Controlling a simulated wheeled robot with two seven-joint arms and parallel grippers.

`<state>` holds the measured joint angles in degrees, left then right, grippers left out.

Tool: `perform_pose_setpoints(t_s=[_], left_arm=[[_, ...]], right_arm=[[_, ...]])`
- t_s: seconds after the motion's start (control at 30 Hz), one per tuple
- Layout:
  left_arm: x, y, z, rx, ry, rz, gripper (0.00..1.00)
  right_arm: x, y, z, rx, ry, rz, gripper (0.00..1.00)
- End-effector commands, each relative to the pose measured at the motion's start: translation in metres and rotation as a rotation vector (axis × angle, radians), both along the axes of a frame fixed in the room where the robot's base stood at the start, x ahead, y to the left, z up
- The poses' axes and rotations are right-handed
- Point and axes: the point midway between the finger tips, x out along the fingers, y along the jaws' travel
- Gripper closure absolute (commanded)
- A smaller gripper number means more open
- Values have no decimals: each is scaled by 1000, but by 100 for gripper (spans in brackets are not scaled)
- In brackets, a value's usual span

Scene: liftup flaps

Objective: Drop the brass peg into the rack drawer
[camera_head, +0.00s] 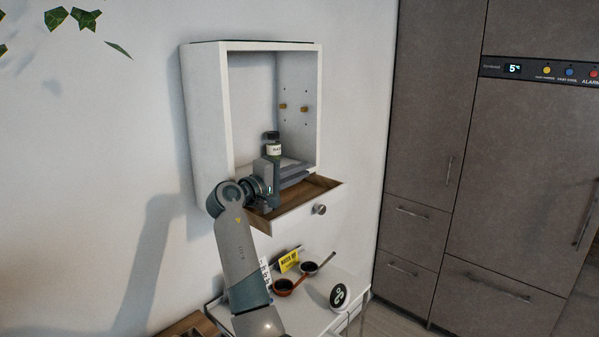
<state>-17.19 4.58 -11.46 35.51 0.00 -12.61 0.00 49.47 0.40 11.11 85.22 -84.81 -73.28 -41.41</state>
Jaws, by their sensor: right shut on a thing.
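The rack is a white open-fronted cabinet (208,120) on the wall. Its wood-lined drawer (331,192) is pulled out below, with a round metal knob (320,209). Two small brass pegs (283,105) (304,109) sit on the cabinet's inner right wall. My right gripper (292,174) is over the drawer, at the cabinet's lower front edge. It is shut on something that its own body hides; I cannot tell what. A dark bottle (273,148) with a pale label shows just behind the gripper, its base hidden. My left gripper is out of view.
A white side table (318,318) stands below, holding a yellow sign (289,261), an orange-brown scoop (283,287), a dark cup with a handle (310,268) and a round dial (340,296). Tall brown cupboards (425,110) stand right. The space right of the drawer is free.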

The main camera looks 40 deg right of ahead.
Motion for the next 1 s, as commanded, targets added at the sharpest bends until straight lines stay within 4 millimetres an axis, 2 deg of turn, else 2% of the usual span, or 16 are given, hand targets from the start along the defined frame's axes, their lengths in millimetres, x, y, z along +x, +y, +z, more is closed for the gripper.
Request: perform_pose_setpoints(t_s=[0.07,0.1,0.17,0.63,0.77,0.97,1.0], left_arm=[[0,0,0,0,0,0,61],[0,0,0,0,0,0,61],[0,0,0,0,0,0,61],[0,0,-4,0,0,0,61],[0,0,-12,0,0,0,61],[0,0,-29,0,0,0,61],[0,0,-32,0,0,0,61]], right_arm=[[0,0,0,0,0,0,100],[0,0,0,0,0,0,81],[0,0,0,0,0,0,68],[0,0,4,0,-1,0,68],[0,0,14,0,-3,0,68],[0,0,39,1,-5,0,68],[-8,-3,42,1,-6,-2,68]])
